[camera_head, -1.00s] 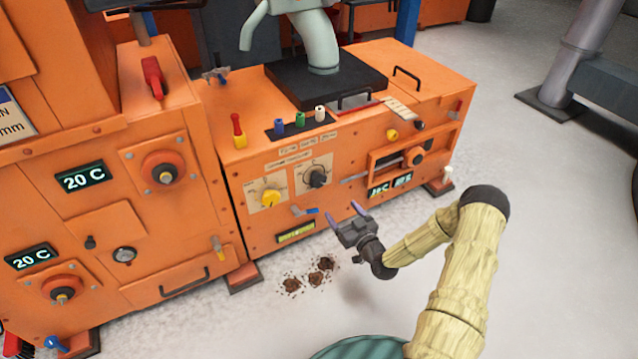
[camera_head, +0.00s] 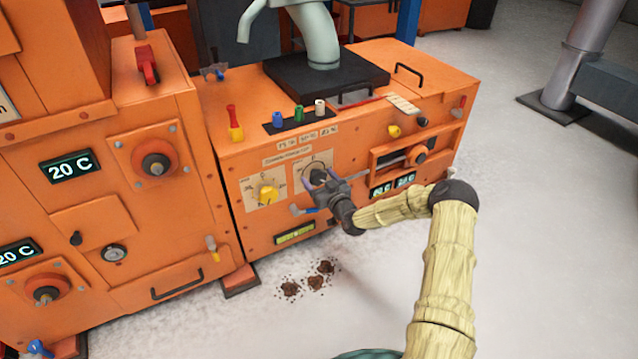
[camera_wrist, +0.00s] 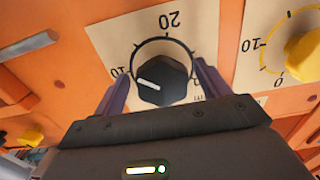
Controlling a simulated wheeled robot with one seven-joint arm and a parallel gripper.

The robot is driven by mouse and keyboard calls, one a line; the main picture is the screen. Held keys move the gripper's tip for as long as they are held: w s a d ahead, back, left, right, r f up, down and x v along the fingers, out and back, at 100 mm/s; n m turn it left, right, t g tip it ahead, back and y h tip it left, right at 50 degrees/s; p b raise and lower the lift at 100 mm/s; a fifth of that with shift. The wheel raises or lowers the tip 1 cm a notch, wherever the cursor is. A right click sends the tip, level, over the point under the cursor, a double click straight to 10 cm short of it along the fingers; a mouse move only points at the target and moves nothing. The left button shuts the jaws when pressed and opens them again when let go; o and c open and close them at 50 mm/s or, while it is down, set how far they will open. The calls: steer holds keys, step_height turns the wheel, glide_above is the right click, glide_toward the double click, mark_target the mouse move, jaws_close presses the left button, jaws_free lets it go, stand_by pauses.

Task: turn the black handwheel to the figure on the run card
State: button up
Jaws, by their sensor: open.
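The black handwheel (camera_head: 316,174) is a knob on a cream dial plate on the orange machine's front. In the wrist view the black handwheel (camera_wrist: 163,82) sits inside a dark ring, with the plate's figures upside down. Its white pointer line aims left, close to the figure 10; a 20 stands above the ring. My gripper (camera_head: 325,192) is open in front of the dial. In the wrist view its purple fingers stand apart on either side of the knob; I cannot tell whether they touch it. A pale card (camera_head: 403,105) lies on the machine top, its writing unreadable.
A yellow knob (camera_head: 267,194) on a similar plate is close by at left in the head view. A small lever (camera_head: 303,210) sits below the dials and a lit display (camera_head: 295,233) lower down. Dark debris (camera_head: 316,282) lies on the floor. Open floor is at right.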

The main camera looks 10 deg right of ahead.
steer(key=shift+w+a, duration=0.1)
steer(key=shift+a, duration=0.05)
steer(key=c, duration=1)
steer(key=shift+o, duration=0.2)
steer(key=shift+m, duration=0.4)
steer(key=m+p, duration=0.1)
steer(key=m, duration=0.1)
steer(key=shift+m, duration=0.3)
steer(key=m, duration=0.3)
steer(key=shift+a+m, duration=0.1)
steer(key=shift+m, duration=0.2)
steer(key=m, duration=0.3)
steer(key=shift+m, duration=0.3)
steer(key=shift+r+m, duration=0.1)
steer(key=shift+m, duration=1.5)
